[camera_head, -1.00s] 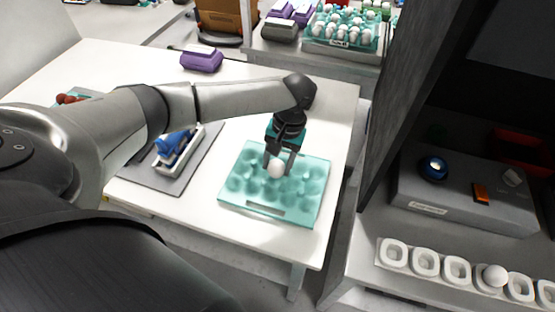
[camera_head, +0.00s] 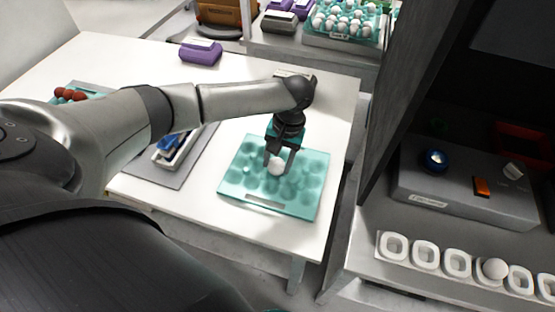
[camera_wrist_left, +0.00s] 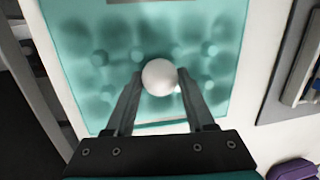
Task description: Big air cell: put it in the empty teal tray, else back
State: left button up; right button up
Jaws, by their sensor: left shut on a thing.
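A white egg (camera_head: 276,165) is held between the fingertips of my left gripper (camera_head: 277,160), which points down. The teal tray (camera_head: 235,196) lies on the white table under it, and its other cups look empty. In the left wrist view the egg (camera_wrist_left: 159,77) sits between the two fingers of the gripper (camera_wrist_left: 160,85), over the teal tray (camera_wrist_left: 75,60). I cannot tell whether the egg touches the tray. Another white egg (camera_head: 495,269) sits in a row of white cups (camera_head: 426,254) at the lower right. My right gripper is not in view.
A dark panel (camera_head: 405,90) rises between the tables. A full teal egg tray (camera_head: 345,36) is at the back. Purple cartons (camera_head: 201,52) and a grey mat (camera_head: 150,178) are on the white table.

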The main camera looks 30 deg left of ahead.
pick_arm(q)
jog(key=shift+f, duration=0.6)
dwell(0.3)
jog(key=o, duration=0.8)
notch_tip(320, 180, up, 15)
jog(key=w+d+p, duration=0.1)
jog(key=w+p, duration=0.1)
jog(key=shift+d, duration=0.4)
